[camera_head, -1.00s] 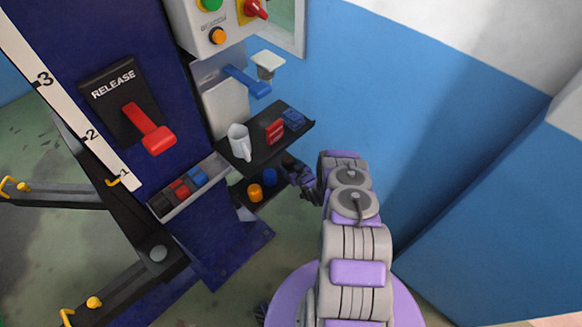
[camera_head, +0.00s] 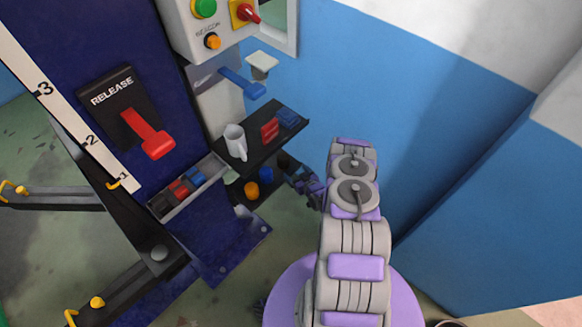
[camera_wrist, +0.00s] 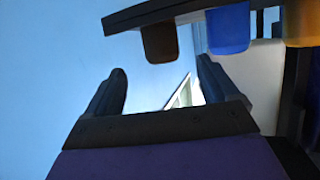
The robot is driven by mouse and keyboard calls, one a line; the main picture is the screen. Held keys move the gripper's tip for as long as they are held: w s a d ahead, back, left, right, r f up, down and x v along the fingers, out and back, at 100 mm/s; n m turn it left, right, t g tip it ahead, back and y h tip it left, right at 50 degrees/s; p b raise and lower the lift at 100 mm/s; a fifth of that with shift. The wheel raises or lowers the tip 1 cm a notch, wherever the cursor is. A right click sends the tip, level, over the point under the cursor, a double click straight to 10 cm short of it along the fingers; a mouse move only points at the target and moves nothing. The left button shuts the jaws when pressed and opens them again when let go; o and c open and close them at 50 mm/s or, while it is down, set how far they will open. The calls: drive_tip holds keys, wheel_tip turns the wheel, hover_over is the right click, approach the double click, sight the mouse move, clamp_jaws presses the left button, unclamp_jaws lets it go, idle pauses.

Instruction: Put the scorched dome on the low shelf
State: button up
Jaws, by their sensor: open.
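The scorched dome, a dark brown-black piece, stands on the low shelf (camera_head: 268,190) at its right end, beside a blue dome (camera_head: 266,174) and an orange dome (camera_head: 252,190). In the wrist view the dark dome (camera_wrist: 160,43), blue dome (camera_wrist: 228,30) and orange dome (camera_wrist: 302,22) line up along the black shelf edge (camera_wrist: 190,9), which appears at the top. My gripper (camera_head: 293,175) is open and empty, in front of the dark dome and apart from it. In the wrist view my two fingers (camera_wrist: 163,84) are spread with nothing between them.
An upper black shelf (camera_head: 258,153) overhangs the low one, with a white mug (camera_head: 236,142), a red item (camera_head: 270,131) and a blue item (camera_head: 288,118). A tray of small blocks (camera_head: 168,207) and a red release lever (camera_head: 155,142) are left. Blue wall stands right.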

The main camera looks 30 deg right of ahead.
drive_tip(key=v, duration=0.2)
drive_tip(key=shift+s+r, duration=0.15)
drive_tip(key=shift+s, duration=0.15)
idle(0.4)
